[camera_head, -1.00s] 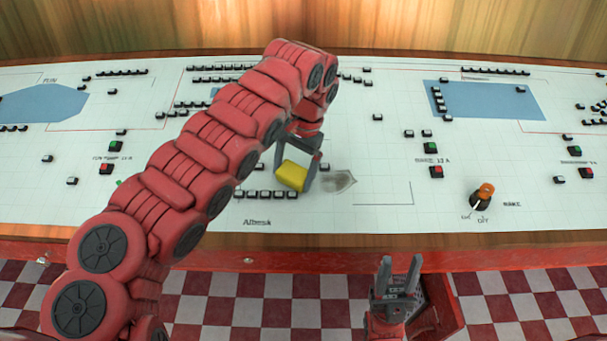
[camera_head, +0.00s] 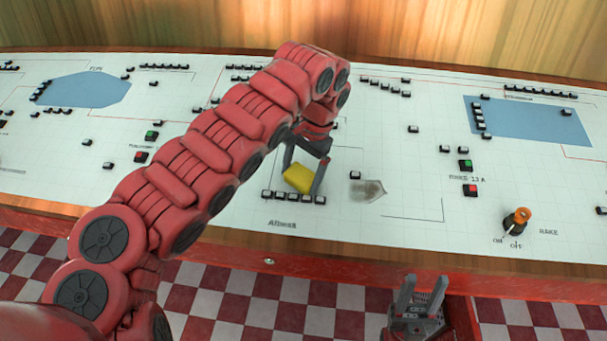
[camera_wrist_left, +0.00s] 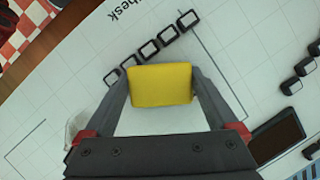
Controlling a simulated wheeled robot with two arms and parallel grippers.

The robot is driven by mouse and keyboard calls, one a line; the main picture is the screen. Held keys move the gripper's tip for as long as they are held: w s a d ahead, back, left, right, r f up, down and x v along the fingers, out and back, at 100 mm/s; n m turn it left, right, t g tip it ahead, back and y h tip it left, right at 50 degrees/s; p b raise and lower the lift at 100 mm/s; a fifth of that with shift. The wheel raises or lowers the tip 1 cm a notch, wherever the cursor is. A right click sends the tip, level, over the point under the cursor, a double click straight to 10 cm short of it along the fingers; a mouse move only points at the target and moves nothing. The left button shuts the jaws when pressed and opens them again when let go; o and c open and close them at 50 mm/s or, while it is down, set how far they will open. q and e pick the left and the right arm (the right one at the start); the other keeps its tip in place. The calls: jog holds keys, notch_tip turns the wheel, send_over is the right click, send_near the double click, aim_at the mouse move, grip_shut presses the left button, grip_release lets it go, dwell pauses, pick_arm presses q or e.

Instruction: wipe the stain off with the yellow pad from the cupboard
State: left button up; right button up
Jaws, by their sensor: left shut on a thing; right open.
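The yellow pad (camera_head: 299,178) is held between the fingers of my left gripper (camera_head: 304,176), over the white panel just above a row of black buttons. In the left wrist view the pad (camera_wrist_left: 160,85) sits across both fingertips. I cannot tell whether it touches the panel. The stain (camera_head: 368,190) is a grey smudge on the panel, to the right of the pad and apart from it. In the left wrist view part of it (camera_wrist_left: 76,122) shows beside the left finger. My right gripper (camera_head: 421,292) is open and empty, in front of the panel's front edge.
The white control panel (camera_head: 400,225) carries several small buttons. A row of black buttons (camera_head: 293,198) lies just below the pad. An orange-topped knob (camera_head: 517,220) stands at the right, with green (camera_head: 465,165) and red (camera_head: 470,190) buttons near it. The panel around the stain is mostly clear.

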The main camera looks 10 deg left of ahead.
pick_arm(q)
jog(key=shift+r, duration=0.1)
jog(key=r+p, duration=0.2)
jog(key=s+r+p, duration=0.1)
jog(key=r+p, duration=0.2)
jog(key=shift+r, duration=0.1)
jog(key=shift+s+r+p, duration=0.1)
jog(key=shift+r+p, duration=0.2)
jog(key=shift+r, duration=0.05)
jog(key=shift+f, duration=0.1)
jog(key=r+p, duration=0.3)
jog(key=shift+s+r, duration=0.1)
jog(key=shift+s, duration=0.2)
dwell(0.6)
